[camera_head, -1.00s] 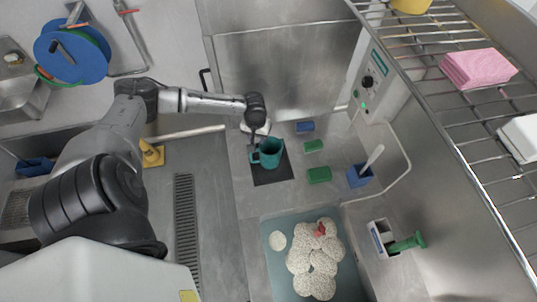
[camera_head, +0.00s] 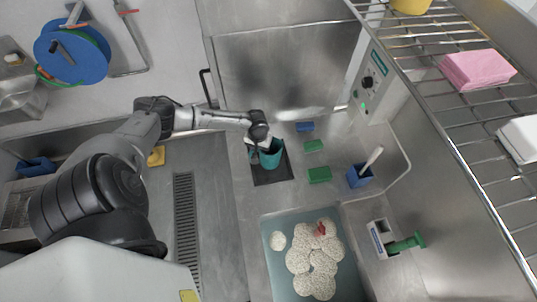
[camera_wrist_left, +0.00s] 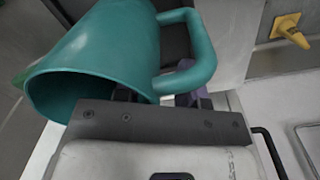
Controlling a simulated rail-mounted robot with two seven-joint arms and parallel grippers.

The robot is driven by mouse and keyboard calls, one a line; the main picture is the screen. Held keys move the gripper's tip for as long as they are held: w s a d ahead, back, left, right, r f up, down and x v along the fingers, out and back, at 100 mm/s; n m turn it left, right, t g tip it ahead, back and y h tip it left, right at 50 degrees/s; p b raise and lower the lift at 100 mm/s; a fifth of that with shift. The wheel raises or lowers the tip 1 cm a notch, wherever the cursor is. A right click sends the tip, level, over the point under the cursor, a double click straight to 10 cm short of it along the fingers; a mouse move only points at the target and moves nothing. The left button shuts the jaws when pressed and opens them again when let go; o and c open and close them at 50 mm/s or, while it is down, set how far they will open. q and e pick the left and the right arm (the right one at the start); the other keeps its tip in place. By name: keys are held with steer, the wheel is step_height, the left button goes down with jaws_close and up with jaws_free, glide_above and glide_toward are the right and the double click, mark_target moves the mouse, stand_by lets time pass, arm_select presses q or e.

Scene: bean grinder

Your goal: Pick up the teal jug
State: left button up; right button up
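The teal jug (camera_head: 272,157) stands on a dark square mat (camera_head: 271,177) on the metal counter. In the left wrist view the jug (camera_wrist_left: 105,55) fills the upper left, its open mouth to the lower left and its handle to the right. My left gripper (camera_head: 252,151) is at the jug's handle side, with the wrist above it. In the wrist view the left gripper's fingers (camera_wrist_left: 158,97) look apart, with the lower part of the handle between them. The fingertips are partly hidden by the jug and handle. My right gripper is not in view.
A tray (camera_head: 275,278) of pale round pieces is in front. A wire shelf (camera_head: 445,95) overhangs the right.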

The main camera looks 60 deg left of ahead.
arm_select(q)
steer(key=shift+c, duration=0.3)
jaws_close()
steer(key=shift+r, duration=0.15)
